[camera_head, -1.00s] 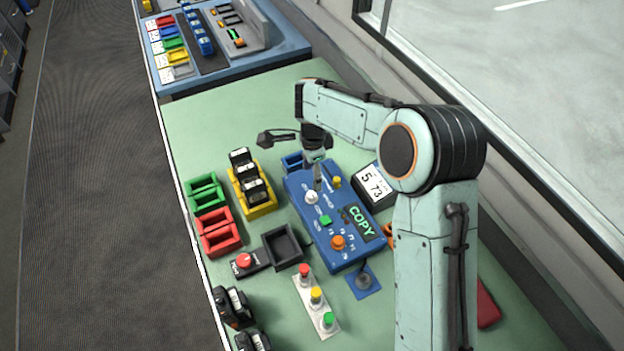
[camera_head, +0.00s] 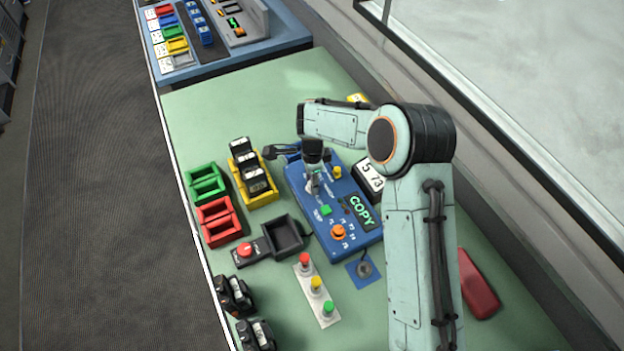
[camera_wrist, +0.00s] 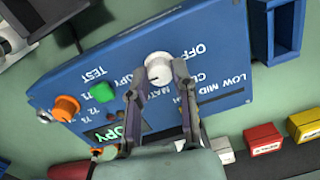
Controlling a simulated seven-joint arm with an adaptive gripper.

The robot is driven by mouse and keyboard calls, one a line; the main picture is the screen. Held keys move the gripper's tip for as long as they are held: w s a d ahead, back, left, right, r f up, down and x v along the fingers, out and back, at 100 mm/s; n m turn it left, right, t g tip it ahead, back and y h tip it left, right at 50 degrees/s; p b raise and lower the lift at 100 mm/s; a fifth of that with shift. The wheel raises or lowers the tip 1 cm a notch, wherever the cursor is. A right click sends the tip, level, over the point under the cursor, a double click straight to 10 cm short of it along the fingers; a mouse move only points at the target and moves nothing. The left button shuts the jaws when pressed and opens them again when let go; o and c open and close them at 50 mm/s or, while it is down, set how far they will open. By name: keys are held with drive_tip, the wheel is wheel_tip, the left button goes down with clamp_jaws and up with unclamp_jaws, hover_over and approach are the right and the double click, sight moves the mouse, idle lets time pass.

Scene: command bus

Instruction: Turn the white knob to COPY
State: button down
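The blue panel (camera_head: 350,240) lies on the green table, with a lit display (camera_head: 362,211) reading COPY. The white knob (camera_wrist: 158,67) shows in the wrist view among labels including OFF, TEST and a partly covered word ending in "OPY". A small dark mark shows on its lower edge, but I cannot tell for sure which label it points to. My gripper (camera_wrist: 156,84) is open, its two fingers apart and their tips close beside the knob. I cannot tell whether they touch it. In the head view my gripper (camera_head: 313,184) covers the knob.
The panel also carries a green button (camera_head: 326,210), an orange knob (camera_head: 338,231) and a yellow knob (camera_head: 337,172). A black tray (camera_head: 283,235), a red-button box (camera_head: 246,250) and a three-button strip (camera_head: 316,288) sit in front. Red, green and yellow bins stand left.

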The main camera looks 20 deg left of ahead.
drive_tip(key=shift+n, duration=0.7)
drive_tip(key=c, duration=0.9)
unclamp_jaws()
wheel_tip(320, 180, up, 12)
drive_tip(key=shift+d, duration=0.15)
drive_tip(key=shift+s, duration=0.1)
